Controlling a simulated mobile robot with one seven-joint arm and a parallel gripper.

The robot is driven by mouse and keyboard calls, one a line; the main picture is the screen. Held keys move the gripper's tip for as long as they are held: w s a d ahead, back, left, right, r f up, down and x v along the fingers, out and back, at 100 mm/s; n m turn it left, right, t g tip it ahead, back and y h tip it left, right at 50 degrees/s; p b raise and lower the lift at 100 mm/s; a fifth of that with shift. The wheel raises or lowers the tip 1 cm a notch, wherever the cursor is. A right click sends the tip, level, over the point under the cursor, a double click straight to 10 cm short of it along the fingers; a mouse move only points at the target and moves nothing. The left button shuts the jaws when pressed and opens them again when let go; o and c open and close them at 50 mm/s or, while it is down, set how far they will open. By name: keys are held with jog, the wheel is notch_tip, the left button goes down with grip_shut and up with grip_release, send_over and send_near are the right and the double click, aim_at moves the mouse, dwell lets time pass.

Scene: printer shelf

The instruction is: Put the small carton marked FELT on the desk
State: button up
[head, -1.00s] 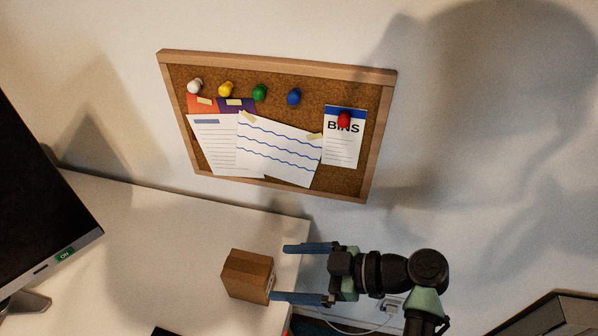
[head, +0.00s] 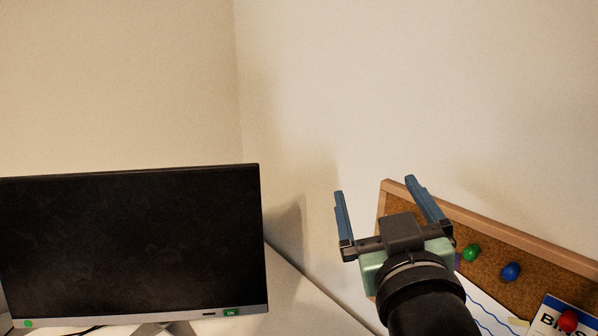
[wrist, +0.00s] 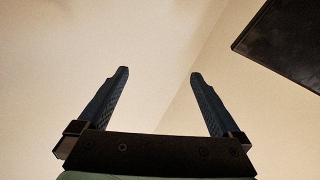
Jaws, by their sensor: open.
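My gripper (head: 377,190) is open and empty, raised in front of the wall with its blue fingers pointing up. In the wrist view my gripper (wrist: 158,75) shows both fingers apart with nothing between them. The carton is in neither current view. The desk (head: 297,300) shows only as a pale strip between the monitor and my arm; no carton is on that strip.
A dark monitor (head: 130,245) stands at the left, and its dark edge also shows in the wrist view (wrist: 285,45). A framed cork board (head: 492,245) with pins and papers is on the wall at the right. The air around my fingers is clear.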

jog(key=s+a+r+m+t, duration=0.1)
jog(key=s+a+r+t, duration=0.3)
jog(key=r, duration=0.6)
jog(key=s+a+r+m+t, duration=0.1)
jog(key=s+a+r+t, duration=0.3)
jog(key=s+r, duration=0.5)
jog(key=shift+s+a+r+m, duration=0.25)
jog(key=shift+a+r+m, duration=0.25)
jog(key=shift+a, duration=0.5)
jog(key=shift+r, duration=0.1)
